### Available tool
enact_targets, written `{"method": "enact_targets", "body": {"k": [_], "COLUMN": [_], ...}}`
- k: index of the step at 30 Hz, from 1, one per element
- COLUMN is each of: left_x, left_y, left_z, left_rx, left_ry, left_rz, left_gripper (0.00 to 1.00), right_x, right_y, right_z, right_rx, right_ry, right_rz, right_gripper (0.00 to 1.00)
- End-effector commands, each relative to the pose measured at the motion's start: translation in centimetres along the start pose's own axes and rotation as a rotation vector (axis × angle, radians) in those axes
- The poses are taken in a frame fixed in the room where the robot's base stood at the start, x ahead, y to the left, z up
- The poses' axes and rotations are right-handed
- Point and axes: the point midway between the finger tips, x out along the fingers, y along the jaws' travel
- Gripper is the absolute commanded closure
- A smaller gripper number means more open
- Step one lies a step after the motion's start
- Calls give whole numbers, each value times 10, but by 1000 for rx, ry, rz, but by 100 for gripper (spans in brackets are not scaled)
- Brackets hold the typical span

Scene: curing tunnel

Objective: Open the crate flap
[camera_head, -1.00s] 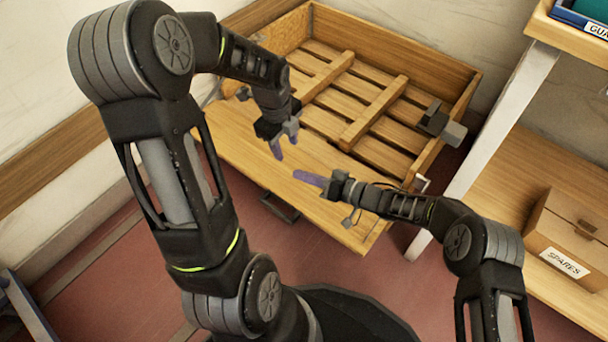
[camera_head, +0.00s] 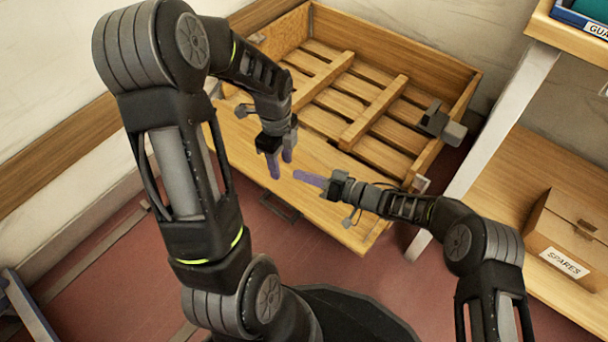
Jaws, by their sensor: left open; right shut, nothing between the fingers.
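The wooden crate (camera_head: 462,98) stands open-topped at the centre back, with a slatted floor inside. Its broad front flap (camera_head: 330,217) faces me and appears swung outward from the side walls; its exact angle is hard to tell. A dark handle (camera_head: 280,207) shows at the flap's near edge, partly below it. My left gripper (camera_head: 281,163) is open and empty, fingers pointing down over the flap. My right gripper (camera_head: 310,178) is shut and empty, its fingertips pointing left over the flap, close to the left fingers. I cannot tell whether either touches the wood.
A dark latch-like block (camera_head: 442,125) sits on the crate's right wall. A shelf unit with a pale post (camera_head: 490,150) stands close on the right, holding a SPARES box (camera_head: 570,235) and a blue bin (camera_head: 580,18).

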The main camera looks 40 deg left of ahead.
Motion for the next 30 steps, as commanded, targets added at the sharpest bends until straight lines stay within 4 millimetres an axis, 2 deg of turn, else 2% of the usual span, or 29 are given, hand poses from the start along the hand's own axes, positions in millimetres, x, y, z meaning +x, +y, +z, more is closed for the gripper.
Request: {"method": "enact_targets", "body": {"k": [1,4,7,11,12,15,18,21,24,27,30], "left_x": [26,75,125,170,180,199,210,214,210,207,206], "left_y": [9,29,60,70,71,75,84,94,106,115,119], "left_z": [-8,-22,-36,-84,-103,-155,-197,-227,-264,-284,-293], "left_rx": [-58,-216,-392,-650,-736,-964,-1185,-1376,-1475,-1533,-1558], "left_ry": [4,-6,-40,-6,22,118,210,292,317,322,323], "left_rz": [41,113,190,138,117,72,55,56,112,150,167], "left_gripper": [58,58,58,58,58,58,58,58,58,58,58], "right_x": [0,0,0,0,0,0,0,0,0,0,0], "right_y": [0,0,0,0,0,0,0,0,0,0,0], "right_z": [0,0,0,0,0,0,0,0,0,0,0], "right_rx": [0,0,0,0,0,0,0,0,0,0,0], "right_ry": [0,0,0,0,0,0,0,0,0,0,0], "right_rz": [0,0,0,0,0,0,0,0,0,0,0], "right_gripper": [100,100,100,100,100,100,100,100,100,100,100]}}
